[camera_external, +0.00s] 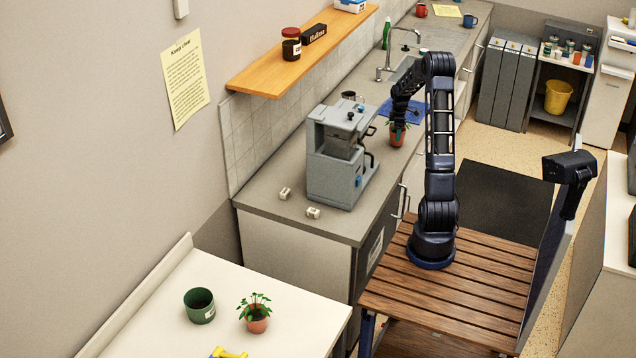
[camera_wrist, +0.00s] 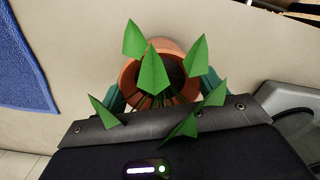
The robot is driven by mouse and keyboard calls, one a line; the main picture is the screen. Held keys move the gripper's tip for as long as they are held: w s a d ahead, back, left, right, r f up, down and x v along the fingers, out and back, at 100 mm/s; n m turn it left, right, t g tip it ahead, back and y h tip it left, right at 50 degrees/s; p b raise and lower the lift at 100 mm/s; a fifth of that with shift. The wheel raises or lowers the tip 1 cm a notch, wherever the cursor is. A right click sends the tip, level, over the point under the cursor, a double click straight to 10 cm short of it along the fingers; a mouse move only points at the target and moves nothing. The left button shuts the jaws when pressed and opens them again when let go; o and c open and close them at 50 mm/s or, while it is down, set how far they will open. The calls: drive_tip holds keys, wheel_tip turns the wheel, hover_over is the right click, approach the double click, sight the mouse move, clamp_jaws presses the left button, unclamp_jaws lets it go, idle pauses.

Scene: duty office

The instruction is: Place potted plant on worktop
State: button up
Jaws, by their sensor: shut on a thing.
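A potted plant with a terracotta pot (camera_external: 397,136) is at my gripper (camera_external: 398,124), over the worktop (camera_external: 270,198) between the coffee machine and the sink. In the wrist view the orange pot (camera_wrist: 128,75) and its green pointed leaves (camera_wrist: 154,70) sit between my gripper's fingers (camera_wrist: 158,95), which are shut on it. The pot looks upright and at or just above the worktop surface; I cannot tell if it touches. A second potted plant (camera_external: 257,318) stands on the white table at the lower left.
A grey coffee machine (camera_external: 330,165) stands left of my gripper. A blue cloth (camera_external: 408,108) lies behind it, also at left in the wrist view (camera_wrist: 22,60). A tap (camera_external: 384,62) and sink are farther back. A green pot (camera_external: 199,306) stands on the white table (camera_external: 160,335).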

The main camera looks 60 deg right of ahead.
drive_tip(key=shift+f, duration=0.35)
drive_tip(key=shift+f, duration=0.1)
drive_tip(key=o, duration=1.3)
wheel_tip(320, 180, up, 12)
drive_tip(key=shift+r, duration=0.1)
